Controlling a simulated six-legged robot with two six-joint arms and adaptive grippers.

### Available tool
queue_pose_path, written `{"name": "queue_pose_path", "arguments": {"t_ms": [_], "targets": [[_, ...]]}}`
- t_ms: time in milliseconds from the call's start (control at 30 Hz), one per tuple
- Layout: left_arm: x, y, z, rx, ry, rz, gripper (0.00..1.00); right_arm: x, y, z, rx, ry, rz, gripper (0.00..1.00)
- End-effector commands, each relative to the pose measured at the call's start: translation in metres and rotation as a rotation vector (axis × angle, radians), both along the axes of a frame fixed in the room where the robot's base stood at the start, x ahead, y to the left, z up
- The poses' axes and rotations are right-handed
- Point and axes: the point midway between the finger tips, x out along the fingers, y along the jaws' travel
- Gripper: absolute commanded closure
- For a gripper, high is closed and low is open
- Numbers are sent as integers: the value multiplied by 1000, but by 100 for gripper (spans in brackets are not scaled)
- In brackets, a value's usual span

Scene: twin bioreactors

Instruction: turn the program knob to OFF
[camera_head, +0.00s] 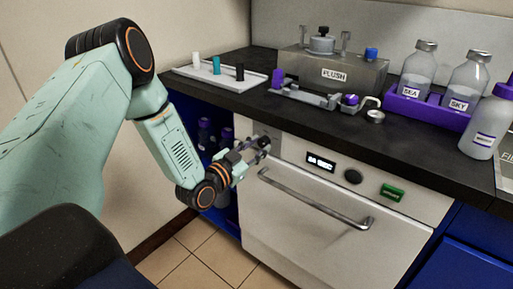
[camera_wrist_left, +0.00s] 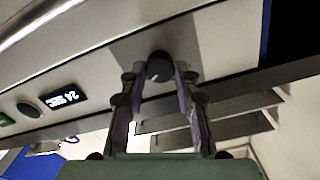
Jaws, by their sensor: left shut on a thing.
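The program knob (camera_wrist_left: 159,67) is a round dark knob with a small pale mark, at one end of the oven-like appliance's front panel. In the wrist view it sits between the tips of my left gripper (camera_wrist_left: 158,80), which is shut on it. In the head view my left gripper (camera_head: 262,146) reaches the panel's upper left corner, and its fingers mostly hide the knob. Any lettering around the knob is too small to read. My right gripper is not in view.
The panel also carries a lit display (camera_head: 321,162), a dark oval knob (camera_head: 353,176) and a green switch (camera_head: 392,192). A bar handle (camera_head: 315,202) crosses the door below. The countertop above holds a white tray (camera_head: 217,76), a FLUSH unit (camera_head: 335,75) and bottles in a purple rack (camera_head: 430,108).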

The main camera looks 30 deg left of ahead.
Motion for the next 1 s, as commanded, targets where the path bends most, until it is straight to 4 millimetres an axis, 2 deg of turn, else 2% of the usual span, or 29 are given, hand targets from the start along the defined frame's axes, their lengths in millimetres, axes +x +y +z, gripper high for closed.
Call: {"name": "queue_pose_path", "arguments": {"t_ms": [267, 433, 1000], "targets": [[0, 0, 0, -29, 3, -1, 100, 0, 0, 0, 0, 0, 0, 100], [0, 0, 0, -109, 9, -1, 100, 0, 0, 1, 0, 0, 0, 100], [0, 0, 0, -621, 49, 0, 100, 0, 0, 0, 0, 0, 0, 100]]}}
